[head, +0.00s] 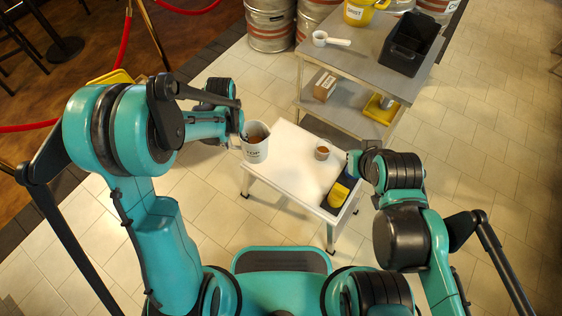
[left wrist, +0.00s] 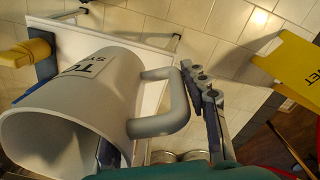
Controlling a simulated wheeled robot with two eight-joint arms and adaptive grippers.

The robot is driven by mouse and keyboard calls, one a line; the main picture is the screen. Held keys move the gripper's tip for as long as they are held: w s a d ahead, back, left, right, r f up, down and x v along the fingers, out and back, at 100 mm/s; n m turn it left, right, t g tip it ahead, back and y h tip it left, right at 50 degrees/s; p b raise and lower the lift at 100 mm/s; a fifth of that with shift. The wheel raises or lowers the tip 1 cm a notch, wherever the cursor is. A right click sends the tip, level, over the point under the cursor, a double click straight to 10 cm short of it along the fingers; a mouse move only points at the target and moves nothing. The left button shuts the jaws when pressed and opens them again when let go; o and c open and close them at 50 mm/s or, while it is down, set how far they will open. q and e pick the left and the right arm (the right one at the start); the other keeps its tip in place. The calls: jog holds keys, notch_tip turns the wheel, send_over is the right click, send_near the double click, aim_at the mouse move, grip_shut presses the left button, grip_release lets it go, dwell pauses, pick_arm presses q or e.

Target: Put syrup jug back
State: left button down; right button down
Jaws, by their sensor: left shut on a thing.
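The syrup jug (head: 254,150) is a white jug with dark lettering, at the far left edge of the small white table (head: 290,160). Its mouth faces up toward the head camera and its inside looks brownish. My left gripper (head: 238,130) is shut on the jug at its handle side. In the left wrist view the jug (left wrist: 85,100) fills the left half, with its grey handle (left wrist: 178,108) beside a dark finger. I cannot tell whether its base touches the table. My right gripper (head: 354,162) is by the table's right edge, its fingers mostly hidden.
A small cup with brown contents (head: 322,150) stands on the white table.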

pick_arm(q)
jog(key=w+d+f+m+p, duration=0.1)
jog(key=w+d+f+m, duration=0.2)
jog(key=d+f, duration=0.45)
jog(key=w+d+f+m+p, duration=0.25)
jog(key=w+d+f, duration=0.2)
jog(key=d, duration=0.55)
jog(key=shift+m, duration=0.25)
jog(key=w+a+f+b, duration=0.1)
jog(key=a+f, duration=0.1)
jog(key=a, duration=0.1)
jog(key=w+a+f+b, duration=0.1)
jog(key=a+f+b, duration=0.1)
jog(key=a+f, duration=0.1)
jog(key=w+a+f+b, duration=0.2)
jog(key=a, duration=0.2)
jog(key=shift+f, duration=0.25)
notch_tip(320, 180, down, 4)
jog(key=shift+a+f+b, duration=0.1)
jog(key=shift+b, duration=1.05)
jog(key=c, duration=0.8)
grip_release()
